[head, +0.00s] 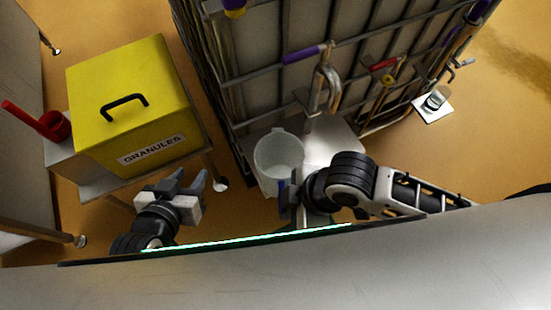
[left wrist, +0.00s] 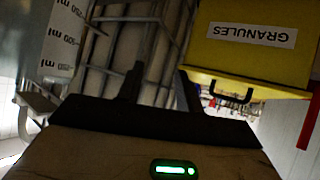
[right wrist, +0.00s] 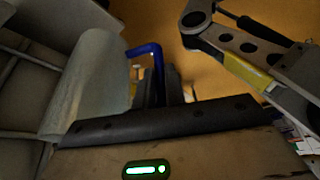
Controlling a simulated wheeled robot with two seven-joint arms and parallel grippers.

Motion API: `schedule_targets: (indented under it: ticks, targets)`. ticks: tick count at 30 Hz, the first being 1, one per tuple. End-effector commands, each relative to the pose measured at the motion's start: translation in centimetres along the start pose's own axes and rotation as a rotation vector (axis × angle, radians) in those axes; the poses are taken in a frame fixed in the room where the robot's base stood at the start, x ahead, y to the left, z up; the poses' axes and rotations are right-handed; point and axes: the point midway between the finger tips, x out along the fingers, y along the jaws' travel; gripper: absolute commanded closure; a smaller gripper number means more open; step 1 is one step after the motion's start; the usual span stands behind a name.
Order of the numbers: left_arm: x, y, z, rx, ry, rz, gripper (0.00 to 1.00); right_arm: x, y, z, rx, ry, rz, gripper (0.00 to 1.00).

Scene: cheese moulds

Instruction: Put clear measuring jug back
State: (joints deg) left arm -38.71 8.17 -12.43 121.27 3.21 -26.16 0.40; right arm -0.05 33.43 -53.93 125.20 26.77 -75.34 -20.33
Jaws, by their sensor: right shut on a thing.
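The clear measuring jug (head: 279,153) is in the middle of the head view, open side up, and looks empty. Its printed ml scale shows in the left wrist view (left wrist: 62,40). My right gripper (head: 288,196) is shut on the jug's blue handle (right wrist: 145,50), with the jug wall (right wrist: 92,85) beside the fingers in the right wrist view. The jug overlaps the left front of a pale shelf (head: 340,143); I cannot tell whether it touches it. My left gripper (head: 188,182) is open and empty, left of the jug.
A caged tank (head: 275,50) with a metal tap (head: 326,88) stands behind the jug. A yellow GRANULES box (head: 130,105) sits on a small table at the left, beside a red scoop (head: 54,125). A white square (head: 432,107) with a small container lies at right.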

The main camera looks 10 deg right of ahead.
Motion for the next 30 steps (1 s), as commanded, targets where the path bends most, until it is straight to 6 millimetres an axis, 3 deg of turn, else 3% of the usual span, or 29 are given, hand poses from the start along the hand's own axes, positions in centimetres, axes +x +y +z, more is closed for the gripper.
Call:
schedule_targets:
  ticks: [6,13,23,30]
  targets:
    - [0.3,0.0,0.3,-0.007,0.006,0.004,0.64,2.6,5.8,0.0,0.005,0.001,0.008,1.00]
    - [0.8,0.1,0.6,-0.021,0.019,0.011,0.64,6.6,9.8,0.8,0.006,0.000,0.005,1.00]
    - [0.8,0.2,0.6,-0.036,0.030,0.017,0.64,9.4,12.1,1.5,0.006,0.001,0.005,1.00]
    - [0.8,0.3,1.0,-0.045,0.028,0.020,0.64,11.8,12.0,2.6,0.005,0.001,0.004,1.00]
